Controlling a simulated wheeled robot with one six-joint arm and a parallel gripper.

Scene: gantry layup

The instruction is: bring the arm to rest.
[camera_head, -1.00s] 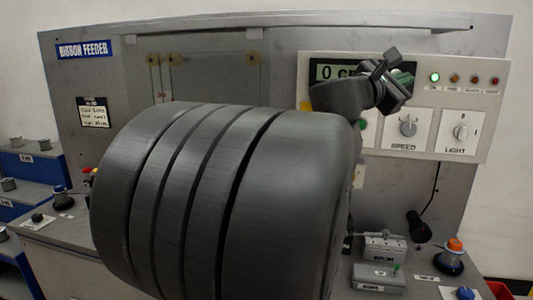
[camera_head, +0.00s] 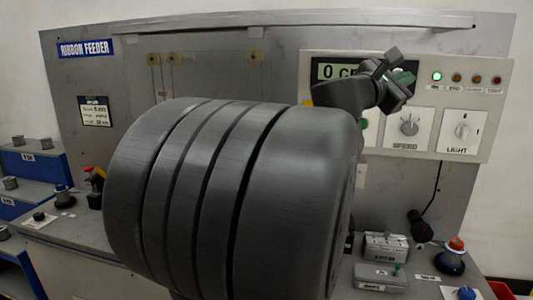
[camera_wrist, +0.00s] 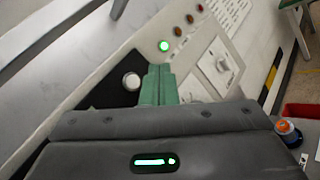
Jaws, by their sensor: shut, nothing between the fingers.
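My gripper (camera_wrist: 158,84) shows in the wrist view as two green fingers pressed together, with nothing between them. It is in front of the control panel, and the panel's knobs and lights show beyond the fingertips. In the head view my wrist is raised at the upper right, in front of the display (camera_head: 335,70), and hides part of it. My own large dark arm link fills the middle of the head view and hides much of the machine and bench behind it.
The ribbon feeder board (camera_head: 225,75) stands behind the arm. Its control panel (camera_head: 487,95) has a lit green lamp, a speed knob (camera_head: 408,128) and a light switch (camera_head: 462,131). On the bench are an orange-topped spool (camera_head: 452,256) and grey blocks (camera_head: 384,247). Blue shelves (camera_head: 35,165) stand left.

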